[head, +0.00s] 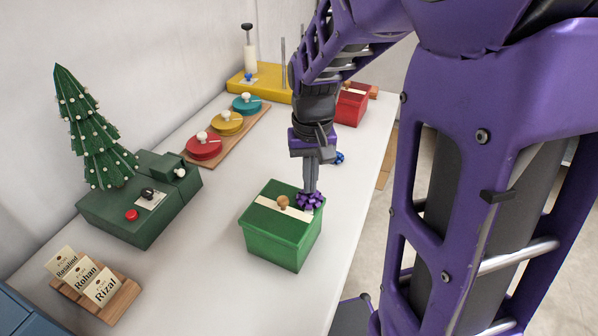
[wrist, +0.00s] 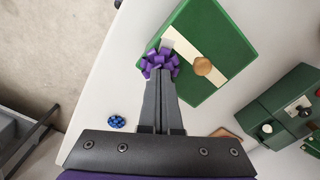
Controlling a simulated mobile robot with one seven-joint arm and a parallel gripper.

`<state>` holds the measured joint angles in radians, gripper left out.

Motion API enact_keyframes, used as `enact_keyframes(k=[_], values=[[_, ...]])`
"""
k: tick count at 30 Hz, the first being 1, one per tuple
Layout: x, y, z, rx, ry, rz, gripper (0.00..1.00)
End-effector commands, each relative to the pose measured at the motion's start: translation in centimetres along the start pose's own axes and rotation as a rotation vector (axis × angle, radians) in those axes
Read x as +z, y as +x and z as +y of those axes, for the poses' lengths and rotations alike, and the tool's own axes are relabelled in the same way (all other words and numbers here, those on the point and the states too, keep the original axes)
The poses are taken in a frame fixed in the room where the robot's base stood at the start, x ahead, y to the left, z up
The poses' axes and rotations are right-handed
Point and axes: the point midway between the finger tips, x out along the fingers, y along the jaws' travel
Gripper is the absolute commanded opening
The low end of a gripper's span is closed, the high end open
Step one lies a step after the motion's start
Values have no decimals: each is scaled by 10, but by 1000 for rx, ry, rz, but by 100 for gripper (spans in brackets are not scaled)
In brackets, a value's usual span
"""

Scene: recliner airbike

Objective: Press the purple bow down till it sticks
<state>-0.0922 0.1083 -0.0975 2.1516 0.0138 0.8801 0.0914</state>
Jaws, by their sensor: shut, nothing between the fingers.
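The purple bow (head: 309,200) sits on the lid of the green box (head: 274,243), at the right end of a cream strip (head: 282,208) beside a round wooden knob (head: 282,201). My gripper (head: 310,190) points down with its fingers shut, its tips at the bow. In the wrist view the gripper (wrist: 163,78) tips overlap the purple bow (wrist: 156,63), whose loops show around them. The tips look in contact with the bow, though how firmly cannot be told. The green box (wrist: 218,42) and its knob (wrist: 203,66) are also in the wrist view.
A blue bow (wrist: 117,122) lies on the white table near its edge. A red box (head: 351,106) stands behind my arm. A green base with a small tree (head: 92,125), name cards (head: 88,279) and a board of coloured lids (head: 227,122) stand left and behind. Table around the green box is clear.

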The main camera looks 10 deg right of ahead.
Motion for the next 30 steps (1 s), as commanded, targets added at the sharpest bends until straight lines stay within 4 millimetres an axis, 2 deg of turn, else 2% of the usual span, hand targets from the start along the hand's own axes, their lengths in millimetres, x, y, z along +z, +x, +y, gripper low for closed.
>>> enact_keyframes(k=[14, 30], values=[[2, 1, 0, 1, 0, -9, 0], [1, -44, 0, 0, 0, -3, 0]])
